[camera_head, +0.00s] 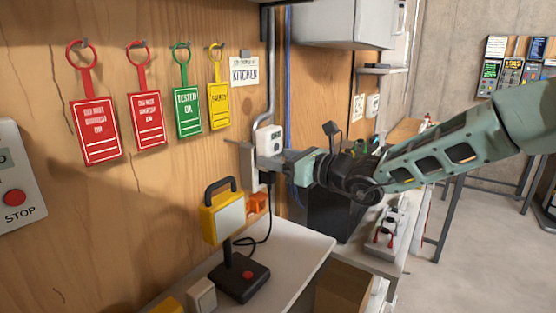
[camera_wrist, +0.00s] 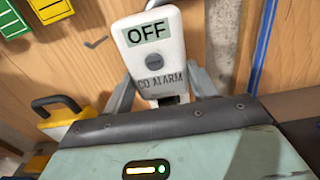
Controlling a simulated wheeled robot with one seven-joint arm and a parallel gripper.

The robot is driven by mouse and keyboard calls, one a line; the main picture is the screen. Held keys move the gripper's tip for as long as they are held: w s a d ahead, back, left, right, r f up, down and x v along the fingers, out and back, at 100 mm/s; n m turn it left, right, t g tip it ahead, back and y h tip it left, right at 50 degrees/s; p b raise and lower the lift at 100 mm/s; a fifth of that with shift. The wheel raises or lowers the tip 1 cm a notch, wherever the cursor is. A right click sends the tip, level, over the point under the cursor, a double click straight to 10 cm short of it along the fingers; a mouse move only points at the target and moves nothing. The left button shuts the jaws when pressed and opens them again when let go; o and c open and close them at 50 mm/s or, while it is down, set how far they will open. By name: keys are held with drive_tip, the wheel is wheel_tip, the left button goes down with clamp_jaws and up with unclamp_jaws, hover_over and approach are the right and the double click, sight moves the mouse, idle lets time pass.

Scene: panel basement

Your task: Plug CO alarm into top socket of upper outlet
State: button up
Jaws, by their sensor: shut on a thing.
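The CO alarm (camera_wrist: 155,50) is a white box with a green OFF label, a grey round button and the words CO ALARM. In the wrist view it stands between the two grey fingers of my gripper (camera_wrist: 160,92), which is shut on it. In the head view the alarm (camera_head: 271,139) is close to the wooden wall, at the lower end of a grey conduit, with my gripper (camera_head: 268,162) at its lower part. The outlet is mostly hidden behind the alarm and gripper. I cannot tell whether the alarm touches it or is seated in a socket.
A yellow lamp (camera_head: 222,218) stands nearby. Tags (camera_head: 187,112) hang on the wall at left. A second outlet (camera_head: 373,105) is farther right.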

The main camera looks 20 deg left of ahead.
drive_tip(key=shift+a, duration=0.1)
idle(0.7)
drive_tip(key=o, duration=1.2)
drive_tip(key=shift+c, duration=0.2)
drive_tip(key=b+v, duration=0.6)
drive_tip(key=v, duration=1.1)
drive_tip(key=s+f+n+g+h, duration=0.2)
drive_tip(key=s+f+n+g, duration=0.15)
drive_tip(key=s, duration=0.35)
drive_tip(key=s+a+f+n+g+h, duration=0.1)
drive_tip(key=s+f+n+g+h, duration=0.15)
drive_tip(key=s+n, duration=0.3)
drive_tip(key=s+f+n+g+h, duration=0.2)
drive_tip(key=s+f+n, duration=0.2)
drive_tip(key=s, duration=0.4)
drive_tip(key=s+d+f+n+t+h, duration=0.1)
drive_tip(key=s+d+f+n+h, duration=0.2)
drive_tip(key=s+d+n+h, duration=0.2)
drive_tip(key=s+d+f+n+t+h, duration=0.1)
drive_tip(key=s+d+f+n+h, duration=0.3)
drive_tip(key=d+n, duration=0.7)
drive_tip(key=shift+s+n+h, duration=0.3)
drive_tip(key=shift+s+h, duration=0.15)
drive_tip(key=shift+s, duration=0.1)
